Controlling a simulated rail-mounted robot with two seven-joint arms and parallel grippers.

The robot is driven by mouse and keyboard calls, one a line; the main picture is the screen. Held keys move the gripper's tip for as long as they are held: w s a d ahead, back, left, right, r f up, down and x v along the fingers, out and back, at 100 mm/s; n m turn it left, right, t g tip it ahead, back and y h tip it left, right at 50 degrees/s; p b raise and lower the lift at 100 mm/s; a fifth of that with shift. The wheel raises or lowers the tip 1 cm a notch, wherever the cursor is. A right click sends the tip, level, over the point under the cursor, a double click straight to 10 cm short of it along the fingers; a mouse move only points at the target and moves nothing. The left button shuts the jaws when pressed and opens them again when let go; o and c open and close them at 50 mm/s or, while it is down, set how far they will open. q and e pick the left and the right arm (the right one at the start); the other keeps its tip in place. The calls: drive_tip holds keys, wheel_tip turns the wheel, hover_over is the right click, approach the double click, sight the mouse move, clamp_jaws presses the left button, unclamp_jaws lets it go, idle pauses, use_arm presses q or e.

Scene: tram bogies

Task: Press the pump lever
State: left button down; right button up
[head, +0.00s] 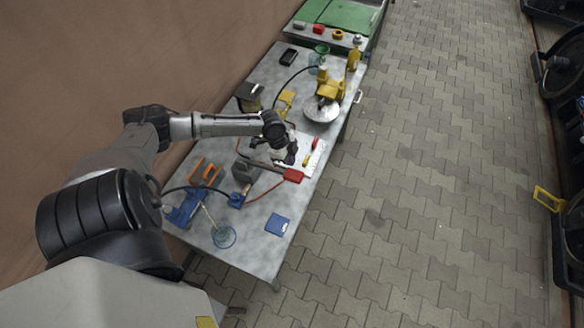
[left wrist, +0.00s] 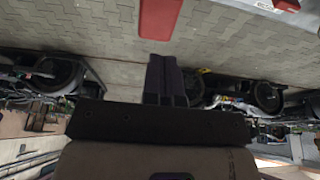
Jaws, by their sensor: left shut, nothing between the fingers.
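A dark bar with a red grip (head: 293,175), seemingly the pump lever, sticks out over the right edge of the grey workbench (head: 262,260). Its inner end lies near a dark grey block (head: 246,171); I cannot tell how they join. My left gripper (head: 289,160) is just above and behind the red grip in the head view. In the left wrist view its fingers (left wrist: 165,60) are shut with nothing between them. A red piece (left wrist: 160,18), likely the same grip, lies just beyond the fingertips there. I cannot tell whether they touch. My right gripper is not in view.
Blue tools (head: 184,211), an orange stand (head: 206,171) and a blue box (head: 277,224) lie on the near bench. A yellow device with a round metal plate (head: 320,110) stands farther back. The paved floor (head: 420,190) to the right is clear.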

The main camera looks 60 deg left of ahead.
sight(294, 173)
use_arm(q)
drive_tip(key=shift+s+a+x, duration=0.15)
drive_tip(key=shift+x, duration=1.2)
drive_tip(key=shift+s+a+x, duration=0.1)
drive_tip(key=shift+a+x, duration=0.05)
drive_tip(key=shift+x, duration=1.2)
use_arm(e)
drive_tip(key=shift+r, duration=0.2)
use_arm(q)
drive_tip(key=shift+f, duration=0.2)
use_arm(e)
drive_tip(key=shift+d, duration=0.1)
